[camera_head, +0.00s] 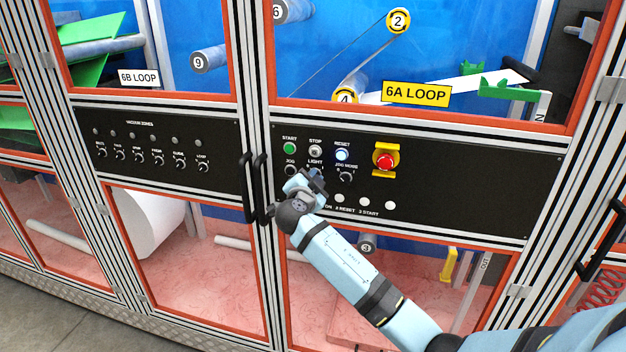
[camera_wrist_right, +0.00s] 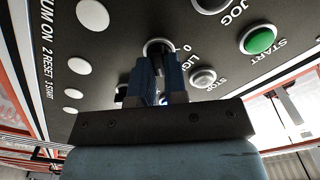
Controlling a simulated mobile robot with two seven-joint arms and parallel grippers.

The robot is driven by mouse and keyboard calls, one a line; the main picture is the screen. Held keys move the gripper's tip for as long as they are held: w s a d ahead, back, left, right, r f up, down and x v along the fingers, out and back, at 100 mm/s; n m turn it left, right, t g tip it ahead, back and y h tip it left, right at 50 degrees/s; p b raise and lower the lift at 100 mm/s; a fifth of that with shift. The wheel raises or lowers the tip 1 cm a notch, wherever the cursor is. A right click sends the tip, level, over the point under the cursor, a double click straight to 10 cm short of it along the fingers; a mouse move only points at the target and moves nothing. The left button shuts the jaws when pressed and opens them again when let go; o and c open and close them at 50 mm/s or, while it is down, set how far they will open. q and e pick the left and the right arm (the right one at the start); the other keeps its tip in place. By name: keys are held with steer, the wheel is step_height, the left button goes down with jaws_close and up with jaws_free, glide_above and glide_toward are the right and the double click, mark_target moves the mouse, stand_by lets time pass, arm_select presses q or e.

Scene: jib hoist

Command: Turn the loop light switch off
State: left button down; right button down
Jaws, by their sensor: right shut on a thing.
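The light switch sits under the LIGHT label on the black 6A LOOP control panel (camera_head: 480,185). My right gripper (camera_head: 316,180) is at the panel there and hides the switch in the head view. In the right wrist view, the two fingers of my right gripper (camera_wrist_right: 160,78) are closed around the light switch (camera_wrist_right: 158,46), a round knob with a pale rim. A "0" mark and the LIGHT lettering show beside it. The knob's pointer is mostly hidden by the fingers, so I cannot tell its setting. My left gripper is not in view.
Near the switch are the green START button (camera_head: 289,149), STOP button (camera_head: 315,151), lit RESET button (camera_head: 341,155), JOG MODE knob (camera_head: 346,176) and red emergency stop (camera_head: 385,160). A black door handle (camera_head: 249,188) stands out left of my gripper.

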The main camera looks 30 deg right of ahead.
steer(key=shift+w+a+n+b, duration=0.15)
steer(key=shift+n+b, duration=0.9)
steer(key=shift+n, duration=3.4)
steer(key=shift+w+a+n+b, duration=0.15)
steer(key=shift+n+b, duration=0.9)
steer(key=shift+n, duration=3.4)
steer(key=shift+d, duration=0.1)
steer(key=c, duration=1.1)
jaws_free()
steer(key=shift+c, duration=0.2)
